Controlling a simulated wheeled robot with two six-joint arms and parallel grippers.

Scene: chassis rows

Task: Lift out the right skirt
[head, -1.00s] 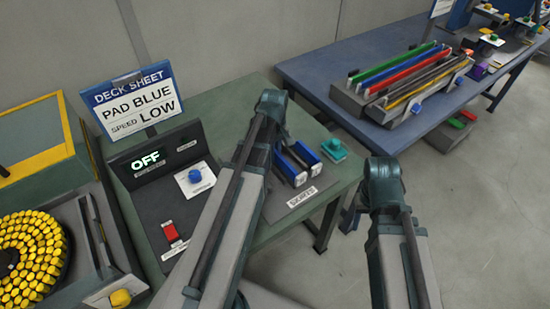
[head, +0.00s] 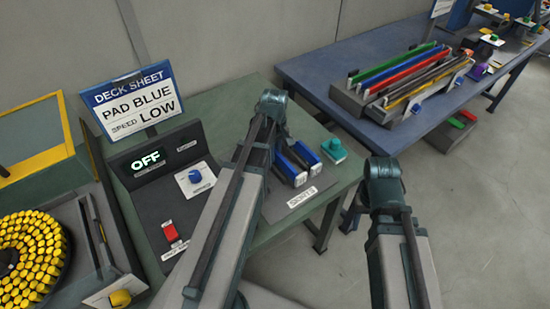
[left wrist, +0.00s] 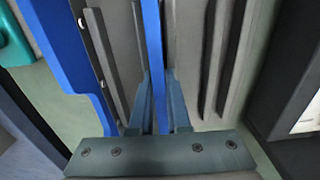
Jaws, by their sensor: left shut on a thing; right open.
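Two blue skirts with white end labels stand in a dark holder on the green table in the head view: one on the left (head: 290,168) and one on the right (head: 306,156). My left arm partly covers them. In the left wrist view my left gripper (left wrist: 160,95) is shut on a thin upright blue skirt (left wrist: 153,45), with a finger on each side. A wider blue piece (left wrist: 58,45) stands beside it, towards the teal object. My right gripper is hidden below its arm in the head view.
A teal knob-like object (head: 335,150) sits beside the skirts. A control panel with an OFF display (head: 148,160) stands left of my arm. Dark slots (left wrist: 220,60) lie beside the held skirt. The blue table (head: 310,68) holds coloured strips.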

